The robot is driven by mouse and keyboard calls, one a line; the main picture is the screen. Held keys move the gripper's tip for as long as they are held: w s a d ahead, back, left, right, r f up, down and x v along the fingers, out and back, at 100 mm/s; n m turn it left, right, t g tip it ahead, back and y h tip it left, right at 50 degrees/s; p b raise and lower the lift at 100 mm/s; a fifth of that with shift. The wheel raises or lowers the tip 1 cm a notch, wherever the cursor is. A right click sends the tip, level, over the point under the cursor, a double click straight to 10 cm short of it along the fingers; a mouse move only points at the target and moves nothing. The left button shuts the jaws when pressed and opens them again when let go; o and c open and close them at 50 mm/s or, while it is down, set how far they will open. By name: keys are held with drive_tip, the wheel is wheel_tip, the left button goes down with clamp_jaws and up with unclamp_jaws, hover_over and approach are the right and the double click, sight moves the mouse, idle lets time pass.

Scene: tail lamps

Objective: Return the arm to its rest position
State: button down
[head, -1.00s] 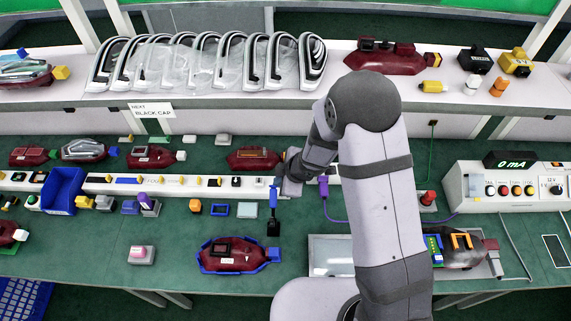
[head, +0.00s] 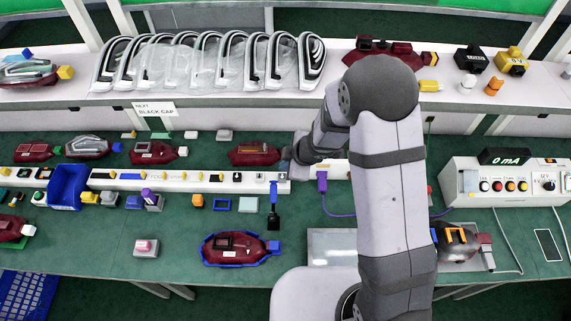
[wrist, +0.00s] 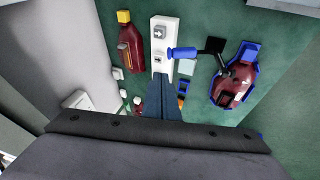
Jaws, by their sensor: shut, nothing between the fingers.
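My arm stands over the right middle of the green bench in the head view, its wrist bent down to the left. My gripper (head: 287,171) is near the right part of the white strip, beside a dark red lamp and partly hidden by my wrist. In the wrist view my gripper (wrist: 160,84) shows as dark blue fingers, together and empty, reaching over the end of the white strip (wrist: 163,62). I cannot tell how high the fingertips are above it.
A blue-handled tool (head: 273,205) hangs by the strip. A red lamp in a blue cradle (head: 205,250) lies in front. A blue bin (head: 68,187) stands left, a meter box (head: 470,180) right. Clear lamp covers (head: 205,62) line the back shelf. Bare bench shows at the front left.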

drive_tip(key=s+d+f+m+g+h, duration=0.3)
drive_tip(key=s+d+m+h, duration=0.35)
drive_tip(key=s+d, duration=0.65)
drive_tip(key=s+d+r+m+g+y+b, duration=0.15)
drive_tip(key=s+r+m+g+b, duration=0.3)
drive_tip(key=s+m, duration=0.6)
drive_tip(key=shift+w+d+r+t+y+b, duration=0.35)
drive_tip(key=shift+w+t+b, duration=0.2)
drive_tip(key=shift+t+b, duration=0.55)
drive_tip(key=shift+w+d+r+t+y+b, duration=0.3)
drive_tip(key=shift+w+t+b, duration=0.3)
drive_tip(key=shift+b, duration=0.8)
